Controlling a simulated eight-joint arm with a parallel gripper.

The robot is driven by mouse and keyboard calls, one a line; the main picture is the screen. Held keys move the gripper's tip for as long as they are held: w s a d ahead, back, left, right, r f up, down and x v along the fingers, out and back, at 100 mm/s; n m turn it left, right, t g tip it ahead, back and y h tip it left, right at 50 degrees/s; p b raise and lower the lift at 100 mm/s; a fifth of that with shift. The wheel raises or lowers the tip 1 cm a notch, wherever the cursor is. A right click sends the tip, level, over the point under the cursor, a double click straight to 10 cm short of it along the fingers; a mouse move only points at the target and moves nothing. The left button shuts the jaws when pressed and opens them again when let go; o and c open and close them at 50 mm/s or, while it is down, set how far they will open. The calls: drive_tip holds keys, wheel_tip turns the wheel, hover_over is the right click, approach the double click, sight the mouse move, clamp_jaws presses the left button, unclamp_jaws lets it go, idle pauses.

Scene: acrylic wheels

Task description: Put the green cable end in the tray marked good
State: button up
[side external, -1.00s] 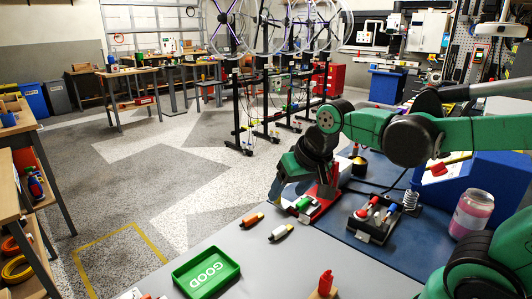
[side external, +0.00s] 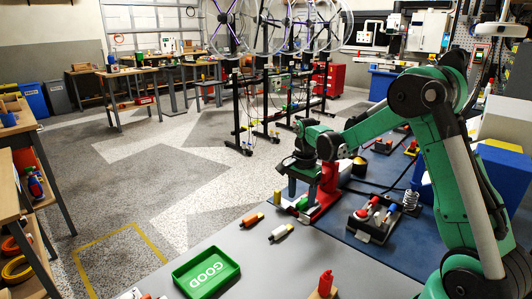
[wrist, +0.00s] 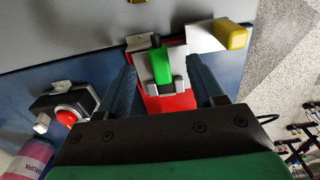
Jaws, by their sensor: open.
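The green cable end (wrist: 161,66) sits in a red fixture (wrist: 178,102) with a grey clamp-like top, straight ahead in the wrist view. In the side view the green cable end (side external: 303,203) shows small beside the red fixture (side external: 326,190). In the side view my gripper (side external: 291,190) points down at the fixture. The green tray marked GOOD (side external: 228,258) lies empty on the grey table at the front.
An orange cable end (side external: 252,219) and a white-and-yellow one (side external: 281,232) lie between fixture and tray. A black box with red-topped parts (side external: 374,217) and a coiled spring (side external: 410,199) stand right of the fixture. A red object (side external: 326,283) stands at the front edge.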

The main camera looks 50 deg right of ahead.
sight(301, 203)
drive_tip(key=shift+f, duration=0.9)
clamp_jaws()
wheel_tip(301, 203, up, 19)
drive_tip(key=a+f+n, duration=0.3)
drive_tip(key=a+n, duration=1.3)
drive_tip(key=n, duration=0.2)
drive_tip(key=shift+s+f, duration=0.2)
drive_tip(key=shift+s, duration=0.15)
